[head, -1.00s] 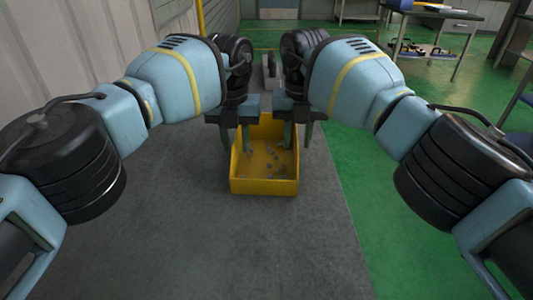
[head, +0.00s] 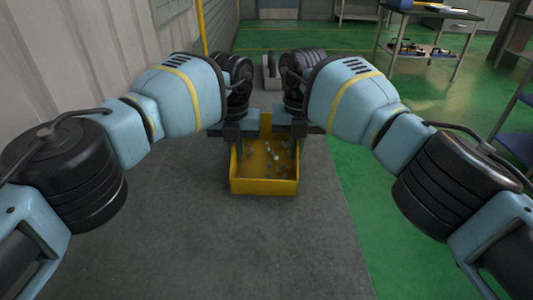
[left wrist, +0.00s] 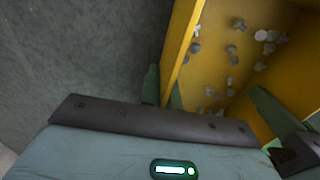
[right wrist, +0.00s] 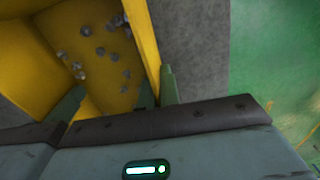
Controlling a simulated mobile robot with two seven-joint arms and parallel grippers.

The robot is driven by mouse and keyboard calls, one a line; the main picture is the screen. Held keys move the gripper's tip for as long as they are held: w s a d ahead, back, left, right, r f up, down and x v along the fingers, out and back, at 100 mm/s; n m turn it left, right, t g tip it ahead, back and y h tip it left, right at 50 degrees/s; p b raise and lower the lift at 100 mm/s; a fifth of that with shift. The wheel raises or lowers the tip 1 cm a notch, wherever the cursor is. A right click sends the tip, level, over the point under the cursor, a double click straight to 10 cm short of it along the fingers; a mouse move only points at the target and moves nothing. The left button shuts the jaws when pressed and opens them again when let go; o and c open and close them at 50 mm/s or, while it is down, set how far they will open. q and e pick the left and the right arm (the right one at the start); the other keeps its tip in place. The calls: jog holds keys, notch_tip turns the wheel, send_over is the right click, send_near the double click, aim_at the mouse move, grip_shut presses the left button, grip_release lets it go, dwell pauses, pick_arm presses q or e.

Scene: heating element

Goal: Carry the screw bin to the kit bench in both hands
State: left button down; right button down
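The yellow screw bin (head: 264,187) stands on the grey floor strip, with several loose screws inside. My left gripper (head: 245,148) is at the bin's left side. My right gripper (head: 290,148) is at the right side. In the right wrist view, its fingers are apart, one outside the wall (right wrist: 142,40) and one inside.
A bench with dark items on its lower shelf (head: 428,50) stands at the back right. A small grey object (head: 271,80) stands on the floor beyond the bin. A pale wall (head: 85,60) runs along the left. Green floor (head: 360,190) lies open to the right.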

pick_arm(q)
jog(key=shift+r, duration=0.15)
pick_arm(e)
jog(key=shift+r, duration=0.2)
